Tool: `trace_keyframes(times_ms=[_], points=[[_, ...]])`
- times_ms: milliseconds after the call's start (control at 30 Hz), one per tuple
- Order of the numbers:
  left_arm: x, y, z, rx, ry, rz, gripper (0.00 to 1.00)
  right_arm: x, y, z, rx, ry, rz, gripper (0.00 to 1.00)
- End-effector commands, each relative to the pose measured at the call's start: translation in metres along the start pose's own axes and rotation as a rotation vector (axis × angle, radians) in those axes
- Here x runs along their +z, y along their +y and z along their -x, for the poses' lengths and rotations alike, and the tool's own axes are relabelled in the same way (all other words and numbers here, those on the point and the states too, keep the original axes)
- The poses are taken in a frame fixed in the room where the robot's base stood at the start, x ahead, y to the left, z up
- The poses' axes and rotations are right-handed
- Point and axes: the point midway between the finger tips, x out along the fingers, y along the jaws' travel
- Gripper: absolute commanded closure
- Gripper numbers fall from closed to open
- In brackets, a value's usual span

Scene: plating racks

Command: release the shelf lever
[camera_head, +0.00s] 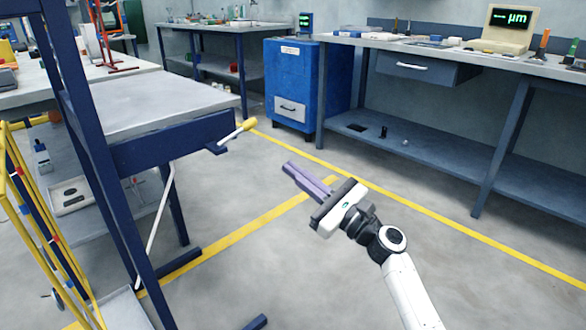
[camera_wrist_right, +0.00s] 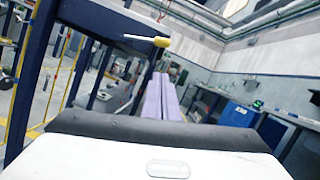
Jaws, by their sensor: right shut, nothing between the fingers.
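The shelf lever (camera_head: 237,132) is a pale rod with a yellow knob, sticking out from the front of the dark blue shelf frame. It also shows in the right wrist view (camera_wrist_right: 148,40), above and a little left of the fingertips. My right gripper (camera_head: 291,169) has purple fingers, held together with nothing between them. In the head view it is below and to the right of the knob, clearly apart from it. Its fingertips also show in the right wrist view (camera_wrist_right: 162,78). My left gripper is not in view.
The shelf unit has a grey top (camera_head: 165,103) and dark blue posts, with a yellow rack (camera_head: 50,230) at left. A blue cabinet (camera_head: 293,85) and a long workbench (camera_head: 455,58) stand behind. The floor around my right gripper is open.

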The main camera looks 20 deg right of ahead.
Motion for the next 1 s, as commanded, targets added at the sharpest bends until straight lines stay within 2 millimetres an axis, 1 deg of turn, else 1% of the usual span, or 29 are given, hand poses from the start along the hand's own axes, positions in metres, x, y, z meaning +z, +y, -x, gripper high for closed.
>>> trace_keyframes(times_ms=[33,100,333,400,500,600,1000], points=[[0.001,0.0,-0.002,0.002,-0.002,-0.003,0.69,0.0,0.0,-0.011,0.001,-0.002,0.0,1.0],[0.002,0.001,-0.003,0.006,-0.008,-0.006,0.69,0.0,0.0,-0.027,0.001,-0.003,0.001,1.0],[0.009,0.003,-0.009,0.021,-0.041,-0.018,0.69,-0.001,0.001,-0.075,0.001,-0.002,0.002,1.0],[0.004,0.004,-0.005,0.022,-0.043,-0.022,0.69,0.011,-0.001,-0.084,0.001,-0.001,0.005,1.0],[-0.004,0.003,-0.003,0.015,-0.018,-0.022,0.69,0.02,0.0,-0.092,0.001,-0.001,0.004,1.0],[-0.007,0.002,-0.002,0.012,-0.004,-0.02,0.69,0.025,0.0,-0.098,0.002,0.001,0.003,1.0],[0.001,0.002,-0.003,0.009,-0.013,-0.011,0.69,0.028,0.0,-0.101,0.0,0.001,0.001,1.0]])
